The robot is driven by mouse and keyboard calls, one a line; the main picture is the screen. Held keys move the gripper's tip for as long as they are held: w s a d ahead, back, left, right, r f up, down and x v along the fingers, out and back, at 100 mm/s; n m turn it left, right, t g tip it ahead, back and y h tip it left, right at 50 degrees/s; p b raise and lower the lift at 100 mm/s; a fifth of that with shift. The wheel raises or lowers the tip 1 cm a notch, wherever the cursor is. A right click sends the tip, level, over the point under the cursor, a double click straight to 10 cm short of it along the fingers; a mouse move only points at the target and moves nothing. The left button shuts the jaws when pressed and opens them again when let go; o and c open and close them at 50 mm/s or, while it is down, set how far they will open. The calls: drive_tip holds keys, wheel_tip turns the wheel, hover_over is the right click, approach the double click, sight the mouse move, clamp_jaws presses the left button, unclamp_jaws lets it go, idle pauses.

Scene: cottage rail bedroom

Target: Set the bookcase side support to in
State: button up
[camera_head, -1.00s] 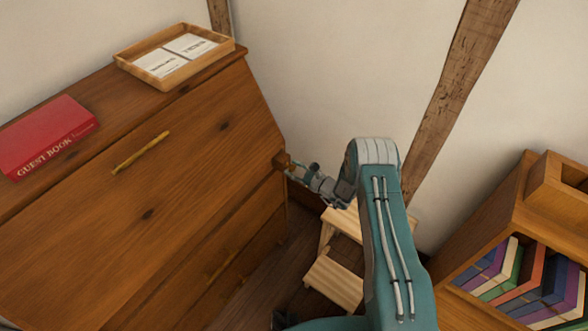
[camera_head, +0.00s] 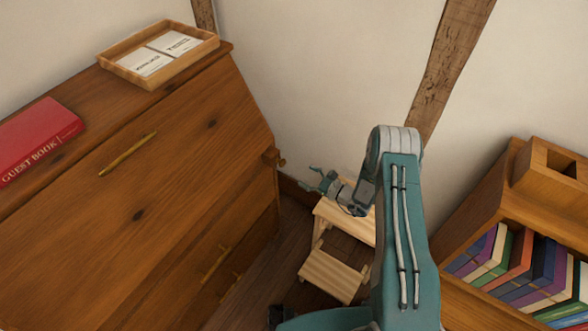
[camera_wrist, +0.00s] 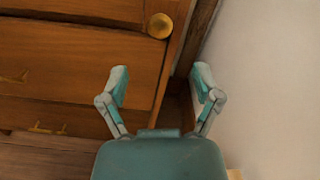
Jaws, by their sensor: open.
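The bookcase side support (camera_head: 270,156) is a small wooden block at the right edge of the bureau front, on the side towards the bookcase, with a round brass knob (camera_head: 281,162) on its end. It shows slightly proud of the bureau front; how far it sticks out is hard to tell. In the wrist view the brass knob (camera_wrist: 160,25) is ahead, above the fingertips. My gripper (camera_head: 314,180) is open and empty, a short way right of the knob and apart from it. The wrist view shows its two fingers (camera_wrist: 160,75) spread wide.
The bureau (camera_head: 165,180) has a closed sloping front with a brass handle (camera_head: 127,155). A red guest book (camera_head: 35,140) and a card tray (camera_head: 158,53) lie on top. A wooden step stool (camera_head: 335,275) stands below my arm. The bookcase (camera_head: 490,215) is at right.

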sight(285, 163)
drive_tip(key=shift+v, duration=1.2)
drive_tip(key=shift+c, duration=0.9)
drive_tip(key=s+d+m, duration=0.2)
drive_tip(key=d, duration=0.1)
drive_tip(key=shift+s+d+m, duration=0.25)
drive_tip(key=shift+m, duration=0.05)
clamp_jaws()
drive_tip(key=x, duration=1.4)
drive_tip(key=x, duration=0.3)
drive_tip(key=shift+w+a, duration=0.2)
drive_tip(key=shift+a, duration=0.15)
drive_tip(key=shift+w+a, duration=0.3)
drive_tip(key=shift+a, duration=0.05)
drive_tip(key=shift+d, duration=0.1)
drive_tip(key=shift+r, duration=0.1)
